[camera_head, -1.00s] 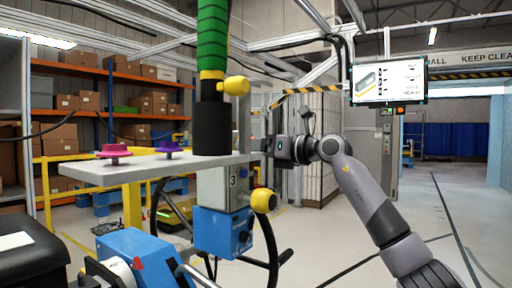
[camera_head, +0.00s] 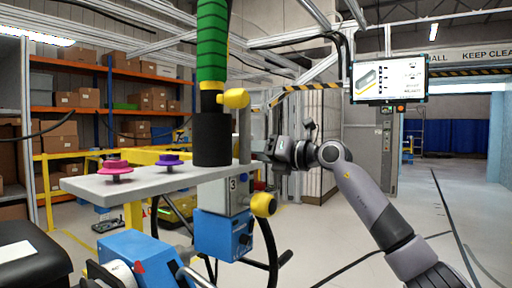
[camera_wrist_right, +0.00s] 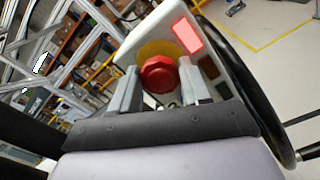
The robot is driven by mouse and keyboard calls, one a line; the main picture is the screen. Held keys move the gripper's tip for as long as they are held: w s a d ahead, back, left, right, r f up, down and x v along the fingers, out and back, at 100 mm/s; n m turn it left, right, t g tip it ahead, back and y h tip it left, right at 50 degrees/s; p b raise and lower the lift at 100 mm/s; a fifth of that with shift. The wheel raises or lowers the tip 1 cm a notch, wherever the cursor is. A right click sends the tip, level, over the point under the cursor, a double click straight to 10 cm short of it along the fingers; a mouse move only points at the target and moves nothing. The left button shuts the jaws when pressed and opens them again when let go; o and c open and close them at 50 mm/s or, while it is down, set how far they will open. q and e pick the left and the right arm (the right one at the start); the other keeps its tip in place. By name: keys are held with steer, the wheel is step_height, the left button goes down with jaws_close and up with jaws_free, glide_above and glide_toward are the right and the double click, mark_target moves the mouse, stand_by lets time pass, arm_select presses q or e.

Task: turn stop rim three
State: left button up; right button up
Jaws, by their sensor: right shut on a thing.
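The red stop button (camera_wrist_right: 160,74) sits in front of a yellow disc (camera_wrist_right: 152,48) on a pale box in the right wrist view. My right gripper (camera_wrist_right: 161,86) has one finger on each side of the red rim and is shut on it. In the head view my right gripper (camera_head: 270,148) reaches in from the right to the post side of the station. The stop button is hidden there. A grey box marked 3 (camera_head: 238,184) is below the plate. My left gripper is not in view.
A grey plate (camera_head: 150,180) carries a pink knob (camera_head: 116,168) and a purple knob (camera_head: 168,160). A green and black column (camera_head: 212,100), yellow balls and a blue box (camera_head: 222,236) stand close to my right gripper. A lit red panel (camera_wrist_right: 187,35) is beside the button. Floor at the right is open.

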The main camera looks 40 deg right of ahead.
steer(key=shift+m+p, duration=0.9)
steer(key=shift+m, duration=0.7)
steer(key=o, duration=1.1)
steer(key=shift+s+d+f, duration=0.1)
steer(key=shift+s+d, duration=0.2)
steer(key=shift+s, duration=0.15)
steer(key=shift+b+v, duration=1.3)
steer(key=shift+v, duration=1.75)
steer(key=shift+a, duration=0.1)
